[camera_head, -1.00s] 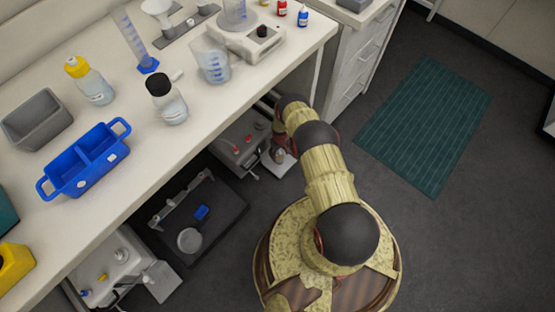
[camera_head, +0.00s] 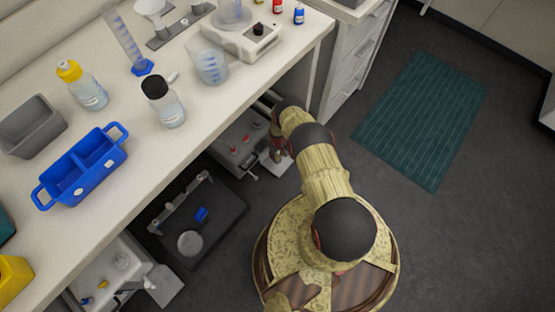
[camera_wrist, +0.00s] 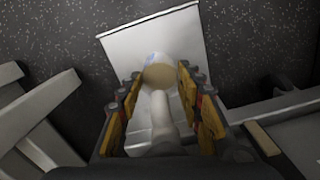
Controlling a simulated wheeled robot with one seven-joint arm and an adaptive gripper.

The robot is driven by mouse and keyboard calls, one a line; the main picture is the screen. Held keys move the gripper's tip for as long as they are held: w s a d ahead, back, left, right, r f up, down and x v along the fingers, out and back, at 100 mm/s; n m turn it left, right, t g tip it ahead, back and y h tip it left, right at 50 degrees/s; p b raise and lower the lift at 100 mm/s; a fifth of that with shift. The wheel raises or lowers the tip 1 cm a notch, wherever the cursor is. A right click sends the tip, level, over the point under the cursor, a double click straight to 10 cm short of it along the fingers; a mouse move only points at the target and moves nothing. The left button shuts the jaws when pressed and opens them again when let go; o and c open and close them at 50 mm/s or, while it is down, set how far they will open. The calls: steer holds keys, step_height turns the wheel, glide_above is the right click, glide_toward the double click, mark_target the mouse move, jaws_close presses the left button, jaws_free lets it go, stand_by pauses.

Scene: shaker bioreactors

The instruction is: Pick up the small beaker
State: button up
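The small beaker (camera_wrist: 159,73) shows in the wrist view as a round vessel with a tan inside and a pale, bluish wall. It is on or just above a white plate (camera_wrist: 165,38), between the two yellow-padded fingers of my gripper (camera_wrist: 158,92). The fingers are apart, one on each side of it; I cannot tell whether they touch it. A pale cylindrical part (camera_wrist: 162,122) lies in front of it. In the head view my gripper (camera_head: 277,150) is low beside the bench, over the pale plate of a grey device (camera_head: 240,140); the beaker is not clear there.
The bench (camera_head: 140,155) above holds a blue tray (camera_head: 85,165), bottles, a larger beaker (camera_head: 210,66) and a white stirrer (camera_head: 250,38). A dark shaker (camera_head: 205,225) stands under it. Open floor lies right, with a green mat (camera_head: 420,120).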

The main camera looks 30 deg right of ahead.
jaws_close()
stand_by(0.5)
